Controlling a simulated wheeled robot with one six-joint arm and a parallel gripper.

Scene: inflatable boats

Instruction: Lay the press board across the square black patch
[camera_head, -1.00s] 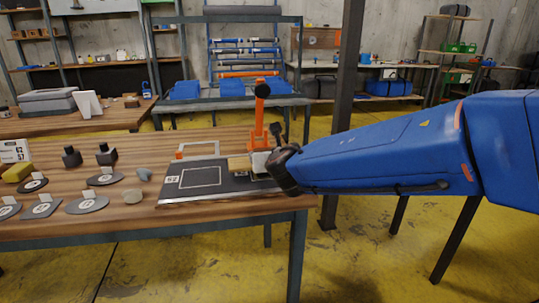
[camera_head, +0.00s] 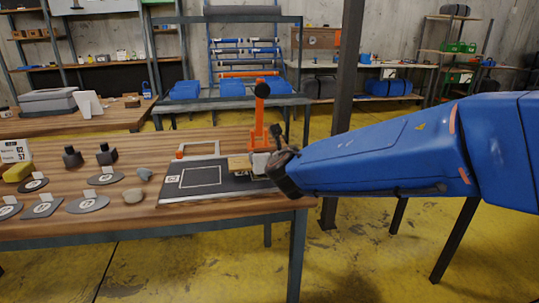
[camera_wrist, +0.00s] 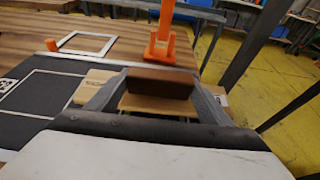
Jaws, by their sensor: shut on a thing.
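The press board (camera_head: 240,163) is a light wooden board at the right part of the dark mat (camera_head: 230,184). In the wrist view its pale wood (camera_wrist: 98,76) shows on both sides of my fingers, with a brown block-like grip (camera_wrist: 160,82) on top. My gripper (camera_wrist: 158,90) is shut on that grip; in the head view my gripper (camera_head: 262,163) is at the board's right end. I cannot tell whether the board touches the mat. No square black patch stands out clearly on the dark mat; the area under the board is hidden.
An orange upright tool (camera_head: 259,120) stands just behind the board. A white frame (camera_head: 202,149) lies behind the mat. Several labelled grey patches (camera_head: 87,205), two dark bottles (camera_head: 106,154) and a yellow sponge (camera_head: 17,172) are on the table's left. The table's right edge is close to my gripper.

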